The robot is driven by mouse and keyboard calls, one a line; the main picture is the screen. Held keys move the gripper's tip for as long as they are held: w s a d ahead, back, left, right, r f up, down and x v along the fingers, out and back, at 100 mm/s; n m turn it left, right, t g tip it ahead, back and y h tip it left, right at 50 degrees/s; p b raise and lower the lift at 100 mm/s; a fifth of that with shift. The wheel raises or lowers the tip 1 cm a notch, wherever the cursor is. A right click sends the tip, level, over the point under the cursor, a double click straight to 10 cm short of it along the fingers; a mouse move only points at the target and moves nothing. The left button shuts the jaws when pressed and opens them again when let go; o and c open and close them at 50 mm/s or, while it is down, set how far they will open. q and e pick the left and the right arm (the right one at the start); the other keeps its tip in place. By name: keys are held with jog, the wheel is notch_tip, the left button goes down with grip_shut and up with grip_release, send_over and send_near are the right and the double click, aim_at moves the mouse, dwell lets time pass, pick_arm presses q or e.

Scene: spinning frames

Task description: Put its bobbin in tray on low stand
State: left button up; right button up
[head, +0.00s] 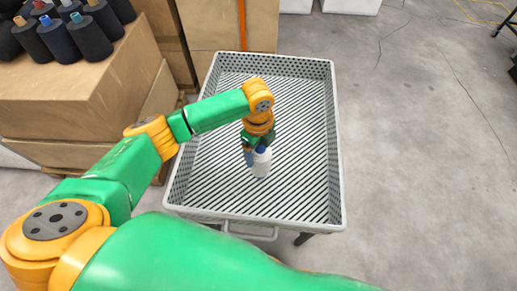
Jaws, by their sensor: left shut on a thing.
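My left gripper (256,148) is over the middle of the grey tray, shut on a white bobbin (262,164). The bobbin hangs below the gripper, partly covered by it; a bit of blue shows at its top. The large grey tray (338,165) has slotted walls and a striped, slatted floor, and stands on a low stand whose dark leg (303,239) shows under the front edge. I cannot tell whether the bobbin touches the tray floor. Otherwise the tray looks empty. My right gripper is not in view.
Cardboard boxes (85,100) stand at the left, with several dark bobbins (88,38) on top. More boxes (222,25) stand close behind the tray.

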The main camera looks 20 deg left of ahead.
pick_arm(q)
jog(key=shift+f, duration=0.1)
jog(key=o, duration=1.6)
jog(key=shift+c, duration=0.2)
notch_tip(320, 180, up, 12)
jog(key=shift+r+p, duration=0.15)
jog(key=shift+p, duration=0.2)
